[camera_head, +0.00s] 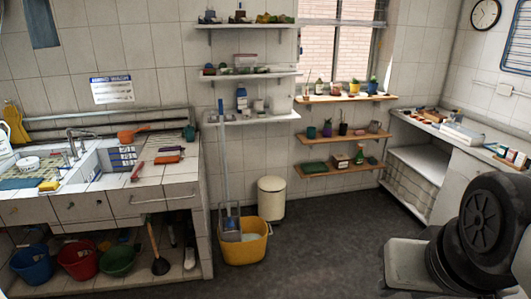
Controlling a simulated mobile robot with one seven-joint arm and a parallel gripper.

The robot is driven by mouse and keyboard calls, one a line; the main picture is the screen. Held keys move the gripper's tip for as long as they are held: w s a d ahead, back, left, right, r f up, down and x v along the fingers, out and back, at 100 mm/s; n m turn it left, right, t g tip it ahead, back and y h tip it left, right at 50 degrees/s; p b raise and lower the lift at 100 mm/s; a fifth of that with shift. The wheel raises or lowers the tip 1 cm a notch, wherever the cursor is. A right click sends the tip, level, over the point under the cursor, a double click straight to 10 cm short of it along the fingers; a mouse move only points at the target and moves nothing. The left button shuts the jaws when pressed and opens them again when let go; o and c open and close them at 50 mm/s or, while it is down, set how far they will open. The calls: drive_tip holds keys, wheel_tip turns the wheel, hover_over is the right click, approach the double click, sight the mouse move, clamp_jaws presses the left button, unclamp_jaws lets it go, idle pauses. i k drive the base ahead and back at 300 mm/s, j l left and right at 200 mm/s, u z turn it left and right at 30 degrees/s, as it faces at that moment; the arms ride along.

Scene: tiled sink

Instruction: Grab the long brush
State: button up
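A tall tool with a long pale handle (222,160) stands nearly upright in a yellow bucket (245,250) on the floor, right of the sink counter. Its grey-blue lower end is partly inside the bucket, so I cannot tell whether it is a brush or a mop. On the counter lie a short orange brush-like item (168,159) and a thin red-handled item (137,172); both are small here. My arm's dark links fill the lower right. My gripper is not in view.
The tiled sink counter (160,187) is at left, with blue, red and green buckets (118,260) and a plunger (159,264) below. A cream bin (272,198) stands behind the yellow bucket. Wall shelves (250,118) hang above. The dark floor (320,240) at centre is clear.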

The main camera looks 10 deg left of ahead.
sight(135, 177)
drive_tip(key=i+j, duration=0.25)
drive_tip(key=i, duration=0.2)
drive_tip(key=i+j, duration=0.2)
drive_tip(key=i, duration=0.2)
drive_tip(key=i+j+u, duration=0.1)
drive_tip(key=i+j, duration=0.15)
drive_tip(key=i, duration=0.2)
drive_tip(key=i+j, duration=0.2)
drive_tip(key=j, duration=0.15)
drive_tip(key=i+j, duration=0.2)
drive_tip(key=j, duration=0.15)
drive_tip(key=i+j, duration=0.2)
drive_tip(key=j, duration=0.15)
drive_tip(key=i+j, duration=0.1)
drive_tip(key=j, duration=0.35)
drive_tip(key=i+j, duration=0.1)
drive_tip(key=j, duration=0.35)
drive_tip(key=i+j+u, duration=0.1)
drive_tip(key=j, duration=0.3)
drive_tip(key=i+j, duration=0.1)
drive_tip(key=j, duration=0.35)
drive_tip(key=i+j, duration=0.1)
drive_tip(key=j, duration=0.35)
drive_tip(key=u, duration=0.05)
